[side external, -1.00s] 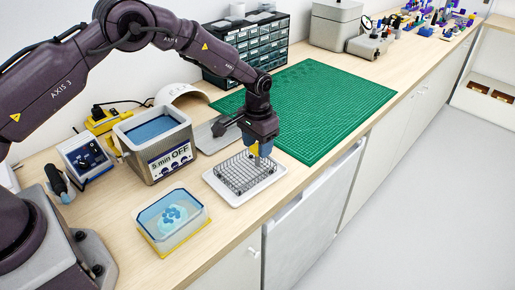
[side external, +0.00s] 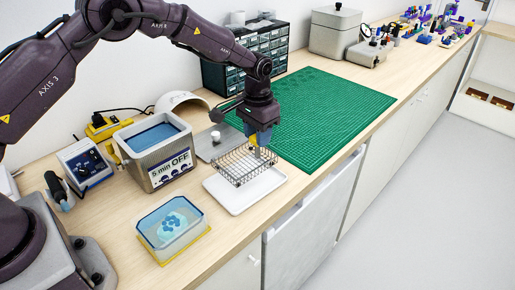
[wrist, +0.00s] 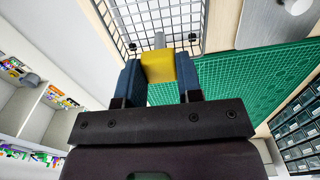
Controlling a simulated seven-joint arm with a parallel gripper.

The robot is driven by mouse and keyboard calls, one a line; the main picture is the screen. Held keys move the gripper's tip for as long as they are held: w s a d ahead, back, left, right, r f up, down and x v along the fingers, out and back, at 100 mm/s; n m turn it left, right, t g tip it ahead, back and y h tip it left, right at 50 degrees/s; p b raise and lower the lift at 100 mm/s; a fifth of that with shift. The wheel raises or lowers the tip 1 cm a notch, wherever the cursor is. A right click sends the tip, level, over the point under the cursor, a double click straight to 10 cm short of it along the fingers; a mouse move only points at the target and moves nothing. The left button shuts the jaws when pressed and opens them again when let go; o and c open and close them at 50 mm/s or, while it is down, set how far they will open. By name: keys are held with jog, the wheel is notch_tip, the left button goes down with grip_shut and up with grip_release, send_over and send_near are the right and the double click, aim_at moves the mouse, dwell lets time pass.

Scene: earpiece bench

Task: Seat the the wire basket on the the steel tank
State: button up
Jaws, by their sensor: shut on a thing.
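The wire basket (side external: 243,166) hangs level, a little above the white tray (side external: 240,200) in the side external view. My gripper (side external: 260,140) is above the basket's right side, shut on its yellow grip block. In the wrist view, the blue fingers of my gripper (wrist: 160,75) hold the yellow block (wrist: 158,66), with the wire basket (wrist: 155,22) beyond it. The steel tank (side external: 155,160) stands left of the basket, open at the top with bluish liquid inside and a "5 min OFF" label on its front.
A clear tub (side external: 172,228) with blue pieces stands in front of the tank. A grey flat plate with a knob (side external: 215,140) lies behind the basket. A green mat (side external: 325,115) and a drawer cabinet (side external: 245,60) are farther back. A control box (side external: 85,163) stands left of the tank.

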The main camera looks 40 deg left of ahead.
notch_tip(320, 180, up, 6)
jog(key=shift+f, duration=0.25)
jog(key=s+a+r, duration=0.3)
jog(key=s+a, duration=0.3)
jog(key=a, duration=0.4)
jog(key=s+a+r, duration=0.3)
jog(key=s+a, duration=0.4)
jog(key=a, duration=0.3)
jog(key=shift+r+n, duration=0.3)
jog(key=shift+r, duration=0.05)
jog(key=shift+a, duration=0.1)
jog(key=shift+f, duration=0.1)
